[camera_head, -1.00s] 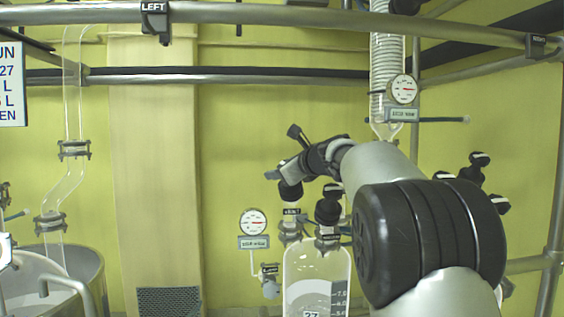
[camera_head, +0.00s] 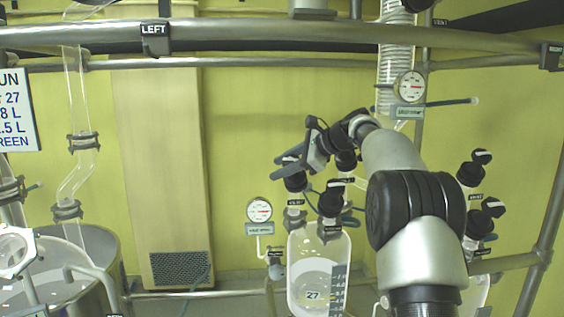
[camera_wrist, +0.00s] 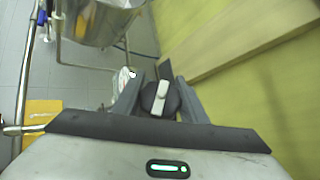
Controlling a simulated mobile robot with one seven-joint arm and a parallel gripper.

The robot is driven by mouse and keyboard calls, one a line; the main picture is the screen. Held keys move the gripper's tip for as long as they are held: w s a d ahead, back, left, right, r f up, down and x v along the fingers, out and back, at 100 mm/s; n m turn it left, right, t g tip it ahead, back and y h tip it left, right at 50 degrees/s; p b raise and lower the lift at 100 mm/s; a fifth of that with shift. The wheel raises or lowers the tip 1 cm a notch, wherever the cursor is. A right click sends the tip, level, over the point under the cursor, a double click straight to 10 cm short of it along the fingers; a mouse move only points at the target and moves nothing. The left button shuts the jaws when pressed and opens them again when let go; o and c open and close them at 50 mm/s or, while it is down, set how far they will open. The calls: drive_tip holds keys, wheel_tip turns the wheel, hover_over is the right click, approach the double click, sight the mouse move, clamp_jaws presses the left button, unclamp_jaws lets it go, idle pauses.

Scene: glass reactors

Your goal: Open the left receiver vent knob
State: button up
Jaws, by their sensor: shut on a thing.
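The left receiver (camera_head: 318,275) is a clear glass vessel with a "27" tag and a volume scale. Black valve knobs stand on its top. My gripper (camera_head: 288,166) is at the leftmost black knob (camera_head: 295,182), above a small label too small to read surely. In the wrist view my gripper (camera_wrist: 158,100) has one finger on each side of a round black knob (camera_wrist: 172,103) with a pale bar across its face. The fingers are shut on it. The bar lies nearly upright in that picture, slightly tilted. The fingers partly hide the knob in the head view.
A second black knob (camera_head: 331,202) stands close to the right of the held one. A pressure gauge (camera_head: 259,210) hangs left of the receiver. Further black knobs (camera_head: 471,174) are at right. Steel rails (camera_head: 250,38) cross above. A steel vessel (camera_head: 95,240) stands at left.

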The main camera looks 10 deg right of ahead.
drive_tip(key=shift+f, duration=0.15)
drive_tip(key=o, duration=1.1)
drive_tip(key=shift+c, duration=0.2)
drive_tip(key=v, duration=1.7)
drive_tip(key=shift+r, duration=0.35)
